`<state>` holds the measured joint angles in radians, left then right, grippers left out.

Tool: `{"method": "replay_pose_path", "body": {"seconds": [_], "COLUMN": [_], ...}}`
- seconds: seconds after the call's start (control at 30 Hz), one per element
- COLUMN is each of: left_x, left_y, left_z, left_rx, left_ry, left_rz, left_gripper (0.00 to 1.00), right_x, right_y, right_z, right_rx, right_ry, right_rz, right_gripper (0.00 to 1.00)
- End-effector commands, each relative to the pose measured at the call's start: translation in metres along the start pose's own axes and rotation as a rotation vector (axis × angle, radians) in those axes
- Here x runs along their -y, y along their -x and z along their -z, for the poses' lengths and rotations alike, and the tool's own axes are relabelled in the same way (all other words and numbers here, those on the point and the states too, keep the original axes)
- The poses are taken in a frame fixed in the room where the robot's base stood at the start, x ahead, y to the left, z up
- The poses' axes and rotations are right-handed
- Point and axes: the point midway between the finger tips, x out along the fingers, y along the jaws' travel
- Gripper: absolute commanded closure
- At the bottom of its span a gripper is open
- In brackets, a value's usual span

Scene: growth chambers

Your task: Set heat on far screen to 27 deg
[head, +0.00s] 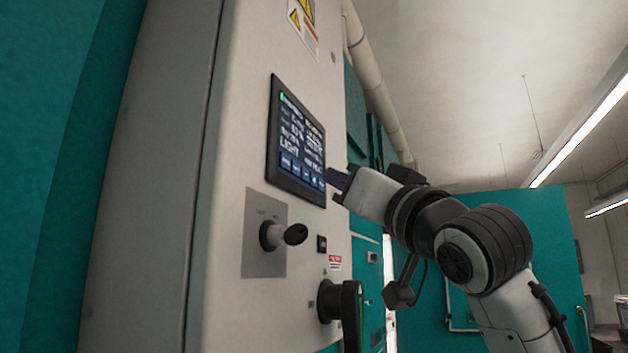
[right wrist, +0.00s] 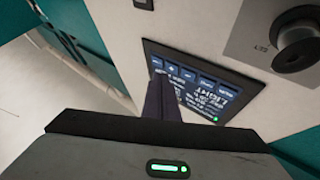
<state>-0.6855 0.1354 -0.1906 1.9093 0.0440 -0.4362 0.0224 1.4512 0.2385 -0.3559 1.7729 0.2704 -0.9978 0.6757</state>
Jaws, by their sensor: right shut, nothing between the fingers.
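A black-framed touch screen (head: 296,142) is set in the pale cabinet front, with a green mark at its top left, white text including the word LIGHT, and a row of blue buttons along its bottom. My right gripper (head: 336,181) is shut and empty, with its fingertips at the screen's lower right edge. In the right wrist view the screen (right wrist: 205,98) appears upside down, and the shut fingers (right wrist: 158,90) reach the button row near its left end in that picture. They hide part of the screen. I cannot tell whether they touch it. No temperature value is clearly readable. My left gripper is out of view.
Below the screen, a rotary switch (head: 283,235) sticks out from a grey plate. A large black handle (head: 340,302) projects lower right of it, beneath a small black switch (head: 321,244). A pale pipe (head: 378,80) runs behind the cabinet. Teal panels stand behind my right arm.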

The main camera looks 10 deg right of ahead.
Motion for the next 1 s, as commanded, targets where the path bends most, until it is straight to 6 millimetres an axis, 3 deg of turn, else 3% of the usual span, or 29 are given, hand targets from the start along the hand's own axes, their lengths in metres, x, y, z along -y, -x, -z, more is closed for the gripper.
{"method": "replay_pose_path", "body": {"seconds": [0.5,1.0], "left_x": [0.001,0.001], "left_y": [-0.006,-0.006], "left_z": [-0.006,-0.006], "left_rx": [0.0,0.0], "left_ry": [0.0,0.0], "left_rz": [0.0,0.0], "left_gripper": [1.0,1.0], "right_x": [-0.024,-0.025], "right_y": [0.032,0.035], "right_z": [0.023,0.025], "right_rx": [-0.002,-0.001], "right_ry": [0.001,0.0], "right_rz": [-0.002,0.0], "right_gripper": [1.0,1.0]}}
